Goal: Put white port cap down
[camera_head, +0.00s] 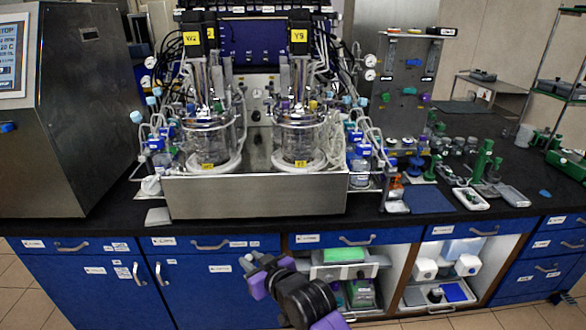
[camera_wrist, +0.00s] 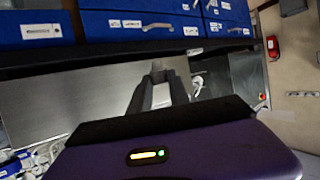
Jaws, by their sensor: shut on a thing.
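My gripper (camera_head: 249,262) is in front of the blue cabinets, below the bench's front edge, in the head view. In the wrist view its two grey fingers (camera_wrist: 158,82) come together at the tips. It is shut on a small pale piece, taken as the white port cap, which is mostly hidden by the fingers. Two glass bioreactors, labelled V2 (camera_head: 209,140) and Y9 (camera_head: 299,138), stand side by side behind a steel tray front (camera_head: 255,196) on the bench.
The black bench top (camera_head: 470,213) holds a blue mat (camera_head: 429,199), a white tray (camera_head: 470,199) and green stands (camera_head: 481,160) at the right. A large steel cabinet (camera_head: 85,110) stands at the left. Blue drawers and open shelves are below.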

